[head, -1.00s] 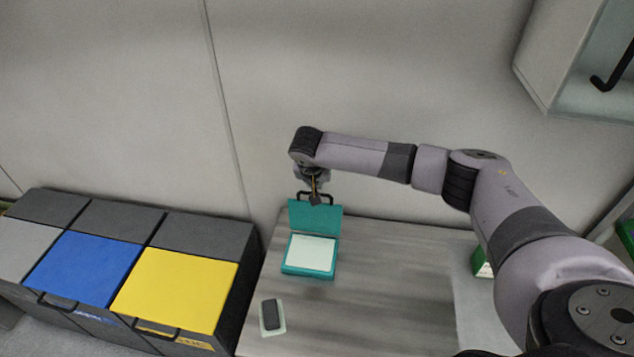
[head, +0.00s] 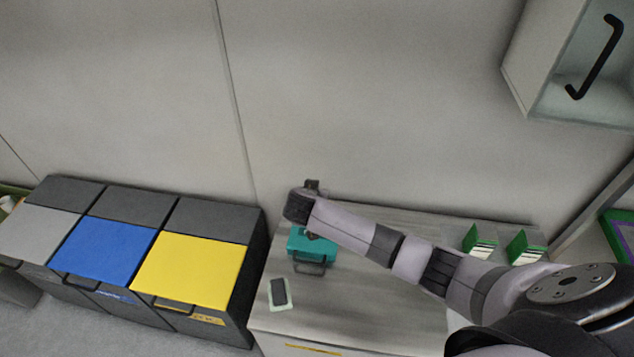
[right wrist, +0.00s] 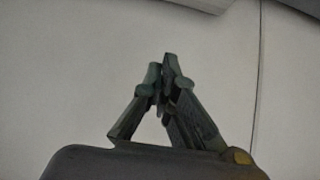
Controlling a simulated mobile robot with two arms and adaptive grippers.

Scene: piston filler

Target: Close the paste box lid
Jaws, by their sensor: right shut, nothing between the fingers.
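The teal paste box (head: 298,243) stands on the grey table in the head view. Its lid is down over the base, the pale inside is covered, and the dark handle (head: 310,263) is at the front side. My right arm crosses just over the box's right and back part and hides some of it. My right gripper (head: 312,185) shows only as a small dark part behind the wrist, near the wall. In the right wrist view my right gripper (right wrist: 163,72) has its fingertips together, empty, with plain wall beyond. My left gripper is not in view.
A dark phone-like item on a pale pad (head: 279,293) lies in front of the box. Yellow (head: 188,268), blue and grey lidded bins stand at left. Green-and-white boxes (head: 480,243) are at the table's back right. A cabinet (head: 585,100) hangs upper right.

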